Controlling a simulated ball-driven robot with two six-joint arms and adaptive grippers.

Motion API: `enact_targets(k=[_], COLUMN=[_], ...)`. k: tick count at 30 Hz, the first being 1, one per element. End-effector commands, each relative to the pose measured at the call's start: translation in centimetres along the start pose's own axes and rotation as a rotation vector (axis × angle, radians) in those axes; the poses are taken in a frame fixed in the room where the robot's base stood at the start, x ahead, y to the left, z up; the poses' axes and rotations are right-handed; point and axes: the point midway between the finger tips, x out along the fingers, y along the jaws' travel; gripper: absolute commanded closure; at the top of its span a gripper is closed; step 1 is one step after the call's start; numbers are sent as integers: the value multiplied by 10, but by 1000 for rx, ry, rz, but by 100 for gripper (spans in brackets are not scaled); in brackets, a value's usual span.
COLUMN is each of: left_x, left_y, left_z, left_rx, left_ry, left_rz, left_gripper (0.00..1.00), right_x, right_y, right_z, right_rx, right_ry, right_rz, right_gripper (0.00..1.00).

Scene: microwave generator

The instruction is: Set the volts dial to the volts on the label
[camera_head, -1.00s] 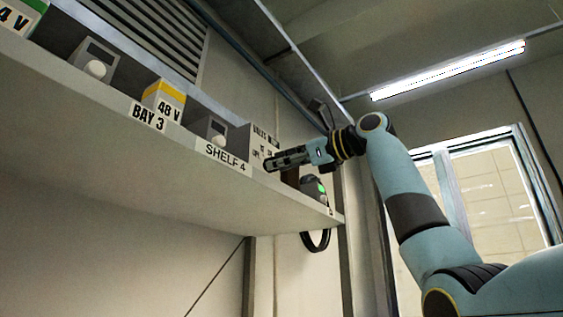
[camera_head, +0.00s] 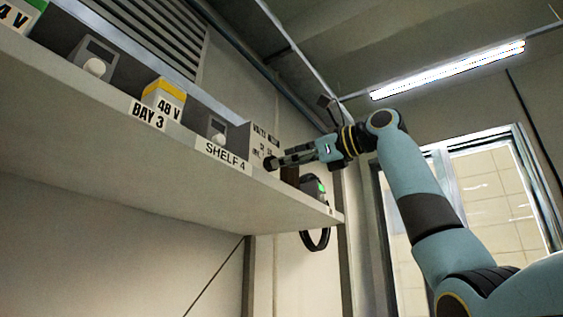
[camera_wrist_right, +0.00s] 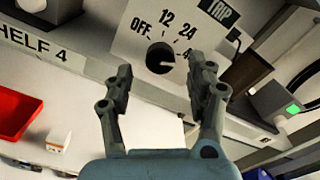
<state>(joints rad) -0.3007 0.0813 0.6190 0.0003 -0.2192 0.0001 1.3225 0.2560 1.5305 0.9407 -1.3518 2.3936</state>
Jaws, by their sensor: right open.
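The volts dial (camera_wrist_right: 161,57) is a black round knob on a pale panel (camera_wrist_right: 140,35) in the right wrist view. Markings OFF, 12, 24 and a partly hidden 4 surround it. A pale mark shows on the knob's right side. My right gripper (camera_wrist_right: 161,78) is open, its fingers either side of the knob in that view, apparently not touching it. In the head view my right gripper (camera_head: 272,162) is in front of the panel box (camera_head: 260,140) and hides the dial. A yellow-topped box labelled 48 V (camera_head: 163,100) stands further left on the shelf. My left gripper is not in view.
The shelf (camera_head: 100,105) bears BAY 3 and SHELF 4 labels and grey boxes with round knobs. A TRIP label (camera_wrist_right: 220,12) is right of the dial. A device with a green light (camera_wrist_right: 275,104) stands further right. A red tray (camera_wrist_right: 14,112) shows at the left.

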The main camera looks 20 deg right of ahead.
Motion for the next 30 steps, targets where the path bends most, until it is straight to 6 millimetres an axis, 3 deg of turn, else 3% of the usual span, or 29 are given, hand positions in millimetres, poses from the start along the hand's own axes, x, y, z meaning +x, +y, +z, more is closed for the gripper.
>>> enact_targets(k=[6, 12, 18, 30], left_x=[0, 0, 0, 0], left_y=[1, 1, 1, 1], left_z=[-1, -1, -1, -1], left_rx=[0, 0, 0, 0], left_ry=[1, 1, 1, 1], left_rz=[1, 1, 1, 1], left_gripper=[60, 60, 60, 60], right_x=[-51, -86, -98, -98], right_y=[-1, -1, 1, 0], right_z=[-2, -2, -2, -1], right_rx=[-4, -2, 1, 1], right_ry=[6, 5, 3, 2], right_rz=[-4, -3, 2, 2], right_gripper=[43, 43, 43, 43])
